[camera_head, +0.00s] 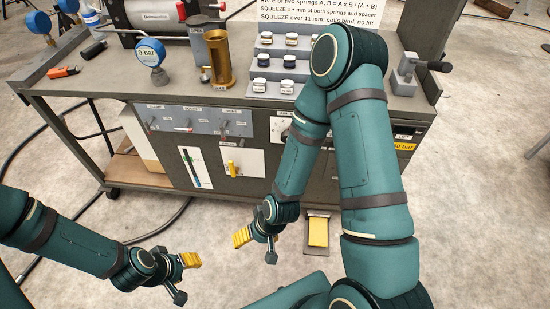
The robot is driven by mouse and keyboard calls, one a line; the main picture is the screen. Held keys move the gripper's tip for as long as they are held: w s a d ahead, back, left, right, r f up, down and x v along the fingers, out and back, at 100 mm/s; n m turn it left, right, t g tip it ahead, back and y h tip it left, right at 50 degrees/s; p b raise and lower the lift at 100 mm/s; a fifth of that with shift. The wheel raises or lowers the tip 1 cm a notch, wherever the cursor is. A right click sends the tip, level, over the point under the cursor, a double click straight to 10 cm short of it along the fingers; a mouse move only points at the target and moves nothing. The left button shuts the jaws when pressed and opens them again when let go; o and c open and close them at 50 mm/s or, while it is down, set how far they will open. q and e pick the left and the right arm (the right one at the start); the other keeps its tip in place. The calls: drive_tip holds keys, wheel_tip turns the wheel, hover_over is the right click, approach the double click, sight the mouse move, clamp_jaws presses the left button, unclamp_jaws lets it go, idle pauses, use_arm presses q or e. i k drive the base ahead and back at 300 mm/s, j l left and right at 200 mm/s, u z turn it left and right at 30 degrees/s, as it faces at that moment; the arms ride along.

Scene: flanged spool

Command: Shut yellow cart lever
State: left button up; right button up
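A small yellow lever (232,168) stands on a white panel on the front of the grey cart (180,90), pointing roughly upright. It is small here, and its exact setting is hard to read. My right gripper (243,236) hangs in front of the cart, below and slightly right of the lever and clear of it. My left gripper (190,260) is lower and to the left, over the floor, also clear of the cart. Both show yellow finger pads, but whether the fingers are apart is too small to tell. I see nothing held in either.
A yellow pedal (318,232) lies on the floor at the cart's foot. Blue gauges (152,52), a brass cylinder (219,62) and a stepped rack of jars (283,62) stand on the cart top. A dark hose (165,222) runs along the floor at left.

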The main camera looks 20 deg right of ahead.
sight(234, 170)
drive_tip(key=z, duration=1.05)
drive_tip(key=i+j, duration=0.75)
drive_tip(key=i, duration=0.15)
drive_tip(key=j+u, duration=0.05)
